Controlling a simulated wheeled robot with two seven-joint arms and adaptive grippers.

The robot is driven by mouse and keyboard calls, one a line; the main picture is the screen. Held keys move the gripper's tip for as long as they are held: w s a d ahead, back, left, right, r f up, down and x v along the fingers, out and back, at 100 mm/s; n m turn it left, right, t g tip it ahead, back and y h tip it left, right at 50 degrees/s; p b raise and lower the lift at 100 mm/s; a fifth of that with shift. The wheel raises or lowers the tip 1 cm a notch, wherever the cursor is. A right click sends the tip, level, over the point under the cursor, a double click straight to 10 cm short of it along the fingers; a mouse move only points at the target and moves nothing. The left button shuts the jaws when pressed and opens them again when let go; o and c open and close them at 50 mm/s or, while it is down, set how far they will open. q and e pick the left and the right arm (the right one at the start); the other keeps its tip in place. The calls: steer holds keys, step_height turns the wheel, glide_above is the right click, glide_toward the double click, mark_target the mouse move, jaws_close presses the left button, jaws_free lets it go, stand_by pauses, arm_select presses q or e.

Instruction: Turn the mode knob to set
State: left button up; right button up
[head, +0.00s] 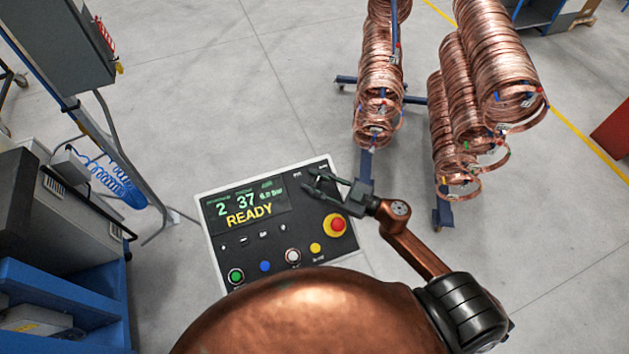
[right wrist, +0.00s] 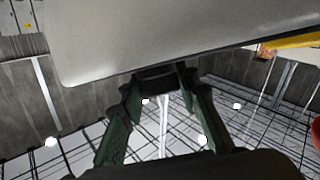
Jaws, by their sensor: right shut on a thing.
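The black control panel (head: 262,222) with a pale frame stands in the middle of the head view. Its display (head: 247,209) reads 2, 37, 6.0 bar and READY in yellow. My right gripper (head: 311,180) reaches in from the right over the panel's upper right corner. It is shut on the mode knob, which its fingers mostly hide, so the knob's setting cannot be read. In the right wrist view, both fingers of the right gripper (right wrist: 157,85) point up toward the pale panel housing (right wrist: 180,40), with a dark piece between their tips. My left gripper is not in view.
A red emergency button (head: 337,224) on a yellow base sits just below the right gripper. Green (head: 236,276), blue (head: 265,266), white (head: 293,256) and yellow (head: 315,248) buttons line the lower panel. Copper coils (head: 380,85) hang on racks behind.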

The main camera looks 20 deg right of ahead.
steer(key=shift+n+g+y, duration=0.3)
steer(key=shift+g, duration=0.1)
steer(key=n+g+y+p, duration=0.1)
steer(key=n+g, duration=0.2)
steer(key=shift+y, duration=0.3)
steer(key=shift+n+g+y, duration=0.4)
steer(key=shift+n+g, duration=0.6)
steer(key=shift+g, duration=0.1)
steer(key=shift+f+n+g, duration=0.1)
steer(key=shift+n+g, duration=0.9)
steer(key=shift+g, duration=0.2)
steer(key=n+g+b, duration=0.2)
steer(key=g, duration=0.1)
steer(key=shift+n, duration=0.3)
steer(key=n+g+h+b, duration=0.1)
steer(key=n+g+b, duration=0.2)
steer(key=g, duration=0.1)
steer(key=shift+s+f, duration=0.1)
steer(key=n+g+h+b, duration=0.2)
steer(key=g, duration=0.1)
steer(key=shift+s+n, duration=0.15)
steer(key=shift+n, duration=0.15)
steer(key=shift+s+n+g+h+b, duration=0.1)
steer(key=shift+n+g+h+b, duration=0.55)
steer(key=shift+g+h, duration=0.2)
steer(key=shift+n+h, duration=0.25)
